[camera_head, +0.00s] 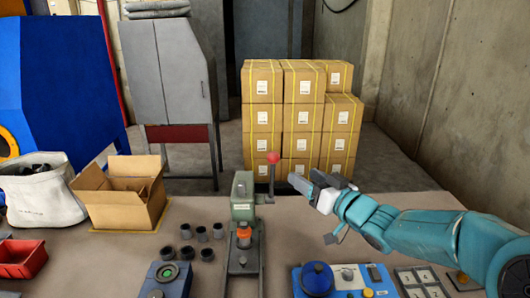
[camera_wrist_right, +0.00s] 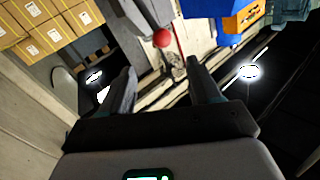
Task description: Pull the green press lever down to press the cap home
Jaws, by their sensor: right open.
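The green press (camera_head: 242,212) stands upright at the middle of the table. Its lever (camera_head: 271,182) rises on its right side and ends in a red ball knob (camera_head: 273,158). An orange piece (camera_head: 244,234) sits under the press head; I cannot tell the cap apart from it. My right gripper (camera_head: 303,180) is open and empty, just right of the lever and slightly below the knob's height in the picture. In the right wrist view the red knob (camera_wrist_right: 162,38) shows ahead, between and beyond the open fingers (camera_wrist_right: 162,72). My left gripper is out of view.
Several dark cups (camera_head: 202,233) stand left of the press. A blue box with a button (camera_head: 166,279) is at front left, a blue panel (camera_head: 345,281) at front right. An open carton (camera_head: 123,205), white sack (camera_head: 42,190) and red bin (camera_head: 22,258) are further left. Stacked boxes (camera_head: 302,110) stand behind.

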